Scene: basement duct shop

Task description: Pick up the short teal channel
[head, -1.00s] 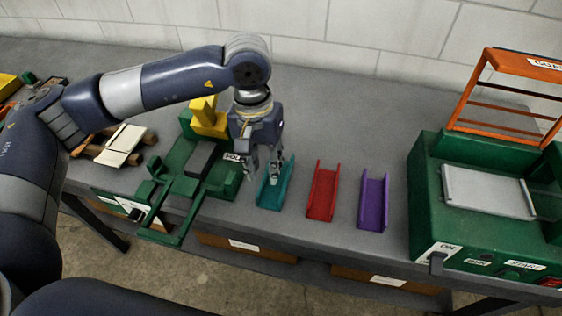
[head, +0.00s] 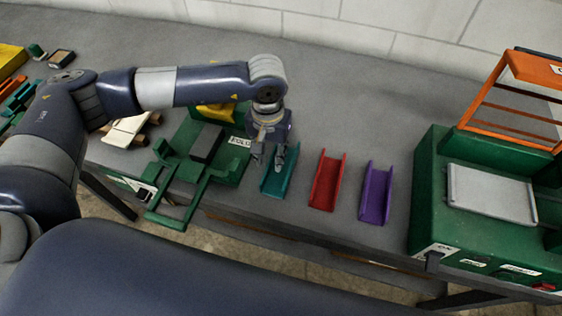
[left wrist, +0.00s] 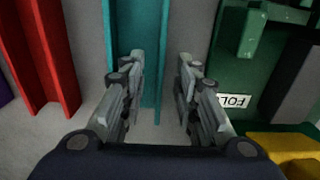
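The short teal channel (head: 277,183) lies on the grey bench, left of a red channel (head: 326,184) and a purple channel (head: 375,194). My left gripper (head: 268,166) points down at its far part. In the left wrist view the gripper (left wrist: 161,62) is open, and one side wall of the teal channel (left wrist: 150,30) shows between its fingers. One finger is over the channel's floor, the other outside that wall. I cannot tell whether they touch it. My right gripper is not in view.
A green folder machine (head: 205,150) stands close left of the teal channel. A green machine with an orange guard (head: 515,100) stands at the right. A pale block on wood (head: 125,130) lies at the left. The bench behind the channels is clear.

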